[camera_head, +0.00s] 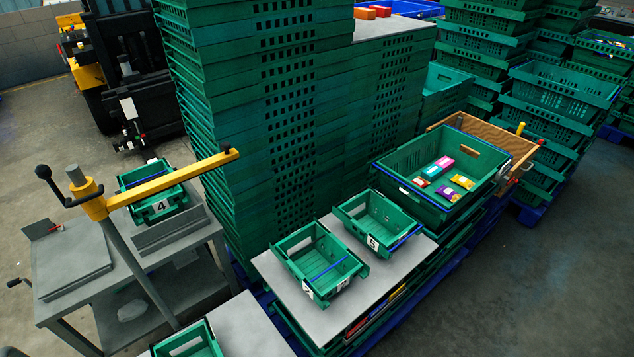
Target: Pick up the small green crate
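Several small green crates are in view. One with a "4" label (179,204) stands on the grey table at the left, partly behind a yellow bar. Two more stand side by side on a light grey board in the middle: a left one (318,272) and a right one (378,219), both with numbered labels and a blue strip across. They look empty. Another small green crate (187,338) is cut off by the bottom edge. Which crate the task means cannot be told. Neither of my grippers is in view.
A large green crate (412,152) with several colourful packages stands right of the middle. Tall green crate stacks (215,110) rise behind. A yellow bar on a post (172,183) crosses above the left grey table (60,325). Open floor (540,290) lies at the right.

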